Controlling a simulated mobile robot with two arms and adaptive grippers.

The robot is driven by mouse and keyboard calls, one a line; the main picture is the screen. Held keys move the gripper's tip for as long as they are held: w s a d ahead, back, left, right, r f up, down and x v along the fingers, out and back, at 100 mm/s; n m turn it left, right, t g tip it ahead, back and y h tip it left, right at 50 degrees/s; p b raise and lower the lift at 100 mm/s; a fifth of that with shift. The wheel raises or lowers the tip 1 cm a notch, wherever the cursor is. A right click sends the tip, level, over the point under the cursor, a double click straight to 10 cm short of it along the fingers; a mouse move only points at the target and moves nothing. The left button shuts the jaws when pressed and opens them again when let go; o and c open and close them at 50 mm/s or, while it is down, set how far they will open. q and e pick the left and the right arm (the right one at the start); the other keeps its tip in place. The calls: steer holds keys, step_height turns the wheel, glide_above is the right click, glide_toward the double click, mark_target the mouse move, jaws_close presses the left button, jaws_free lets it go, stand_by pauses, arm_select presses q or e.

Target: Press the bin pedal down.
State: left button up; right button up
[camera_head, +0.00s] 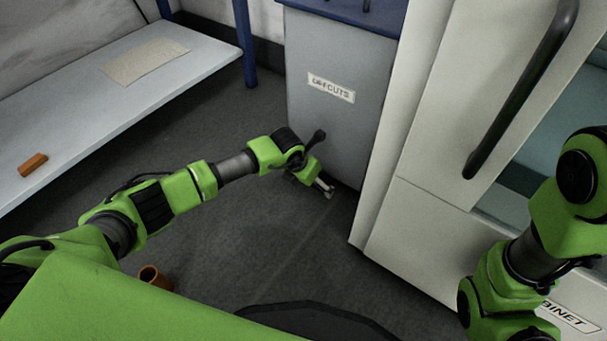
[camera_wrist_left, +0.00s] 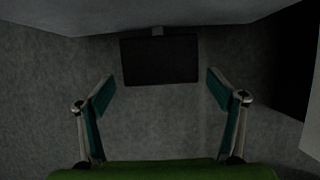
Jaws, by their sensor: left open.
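The bin (camera_head: 335,110) is a grey box with a blue lid and a label reading OFFCUTS, standing beside the white cabinet. My left gripper (camera_head: 326,191) is low at the foot of the bin's front. In the left wrist view the pedal (camera_wrist_left: 160,60) is a dark rectangular plate at the base of the bin. My left gripper (camera_wrist_left: 161,92) is open there, its two fingers apart on either side below the pedal, with nothing between them. The pedal is hidden behind my gripper in the head view. Whether a finger touches it I cannot tell. My right gripper is out of view.
A white cabinet (camera_head: 425,215) with a black handle (camera_head: 520,95) stands close on the right of the bin. A bench (camera_head: 100,115) with a beige sheet (camera_head: 143,60) and an orange block (camera_head: 33,165) is at left. A brown cup (camera_head: 154,276) shows near my arm. Dark floor lies between.

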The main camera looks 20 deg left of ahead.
arm_select(q)
steer(key=v, duration=1)
steer(key=shift+s, duration=0.1)
